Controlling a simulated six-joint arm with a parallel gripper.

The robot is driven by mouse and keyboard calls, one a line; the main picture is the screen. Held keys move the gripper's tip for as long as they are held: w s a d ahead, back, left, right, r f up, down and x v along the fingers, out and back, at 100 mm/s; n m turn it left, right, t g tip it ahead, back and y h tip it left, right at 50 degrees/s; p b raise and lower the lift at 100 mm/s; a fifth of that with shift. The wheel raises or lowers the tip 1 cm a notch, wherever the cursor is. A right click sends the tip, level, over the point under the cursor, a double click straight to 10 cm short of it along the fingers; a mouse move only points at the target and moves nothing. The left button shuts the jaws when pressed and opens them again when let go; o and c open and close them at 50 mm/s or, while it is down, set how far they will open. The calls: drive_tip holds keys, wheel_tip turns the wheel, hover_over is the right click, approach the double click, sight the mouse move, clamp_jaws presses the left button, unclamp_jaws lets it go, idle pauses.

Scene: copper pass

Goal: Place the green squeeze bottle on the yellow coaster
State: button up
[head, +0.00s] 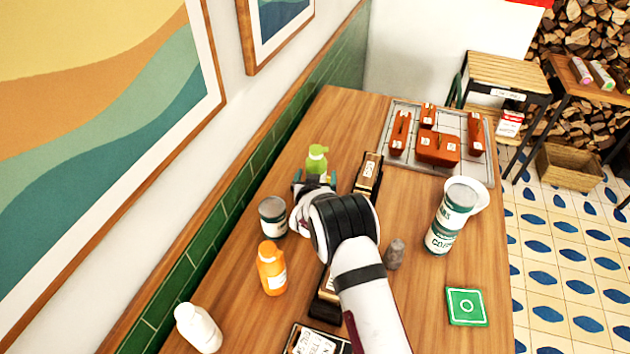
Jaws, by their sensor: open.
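The green squeeze bottle (317,160) stands upright near the far left part of the wooden table, by the green-tiled wall. My gripper (315,177) is open at the bottle, with its teal fingertips to the left and right of the bottle's lower part. The gripper and wrist hide the bottle's base, and I cannot tell whether the fingers touch it. I see no yellow coaster in the head view; a green square coaster with a white ring (466,307) lies at the front right.
A labelled block (368,176) is close right of the gripper.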

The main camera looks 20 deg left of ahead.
drive_tip(key=v, duration=1.2)
drive_tip(key=s+d+r+m+g, duration=0.3)
drive_tip(key=s+d+r+g, duration=0.4)
drive_tip(key=d, duration=0.5)
drive_tip(key=s+d+r+m+g, duration=0.1)
drive_tip(key=s+d, duration=0.3)
drive_tip(key=s, duration=0.5)
drive_tip(key=s+d+r+m+g, duration=0.2)
drive_tip(key=s+d+g, duration=0.1)
drive_tip(key=s, duration=0.6)
drive_tip(key=s+d+r+m+g+h, duration=0.1)
drive_tip(key=s+d+r+m+g, duration=0.1)
drive_tip(key=s+d, duration=0.4)
drive_tip(key=s, duration=0.4)
